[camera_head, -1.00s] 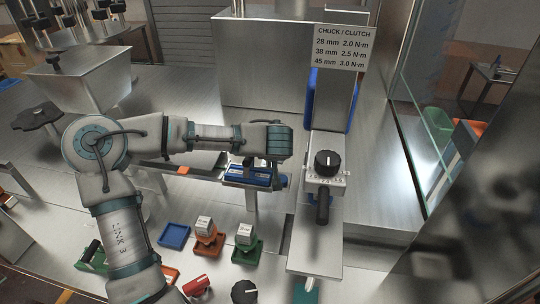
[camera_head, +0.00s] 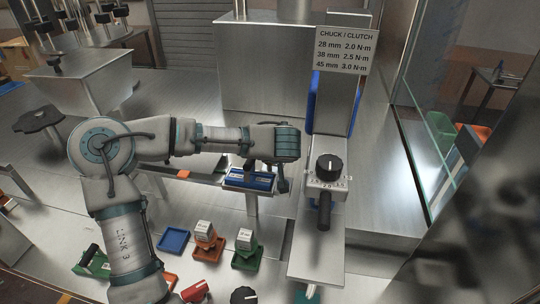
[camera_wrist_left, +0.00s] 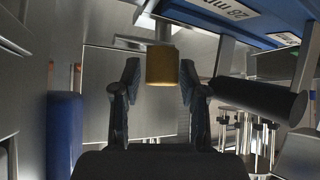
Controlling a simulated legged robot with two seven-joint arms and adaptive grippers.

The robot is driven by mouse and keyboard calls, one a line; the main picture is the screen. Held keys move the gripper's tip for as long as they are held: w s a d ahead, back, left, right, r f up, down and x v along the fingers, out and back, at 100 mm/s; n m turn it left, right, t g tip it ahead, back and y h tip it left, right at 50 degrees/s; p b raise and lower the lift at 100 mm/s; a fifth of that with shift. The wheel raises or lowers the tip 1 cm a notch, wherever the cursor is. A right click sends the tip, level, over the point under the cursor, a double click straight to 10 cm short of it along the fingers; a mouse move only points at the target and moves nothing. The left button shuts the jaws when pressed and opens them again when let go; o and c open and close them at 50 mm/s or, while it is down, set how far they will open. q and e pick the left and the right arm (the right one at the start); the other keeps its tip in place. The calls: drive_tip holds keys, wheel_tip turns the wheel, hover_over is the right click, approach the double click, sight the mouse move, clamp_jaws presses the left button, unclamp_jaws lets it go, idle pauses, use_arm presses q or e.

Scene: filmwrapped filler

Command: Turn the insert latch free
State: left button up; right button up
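A brass-yellow cylinder (camera_wrist_left: 162,66) on a metal stem lies between the fingertips, with a visible gap on each side. It may be the insert latch; I cannot tell for sure. A blue part with a white 28 mm label (camera_wrist_left: 236,12) is just beside it. My right gripper is not in view.
A column with a black dial (camera_head: 328,166) and a black handle (camera_head: 324,211) stands right of the gripper. A chuck/clutch sign (camera_head: 345,48) is behind it. Blue (camera_head: 173,240), orange and green trays stand in front, two holding labelled blocks. A glass panel (camera_head: 425,140) borders the right.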

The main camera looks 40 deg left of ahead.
use_arm(q)
drive_tip(key=shift+w+f, duration=0.1)
drive_tip(key=shift+f, duration=0.1)
idle(0.3)
drive_tip(key=shift+d, duration=0.1)
drive_tip(key=v, duration=0.7)
drive_tip(key=shift+s+d+r, duration=0.25)
drive_tip(key=shift+d+r, duration=0.05)
drive_tip(key=shift+r, duration=0.05)
drive_tip(key=shift+a, duration=0.2)
drive_tip(key=shift+f, duration=0.1)
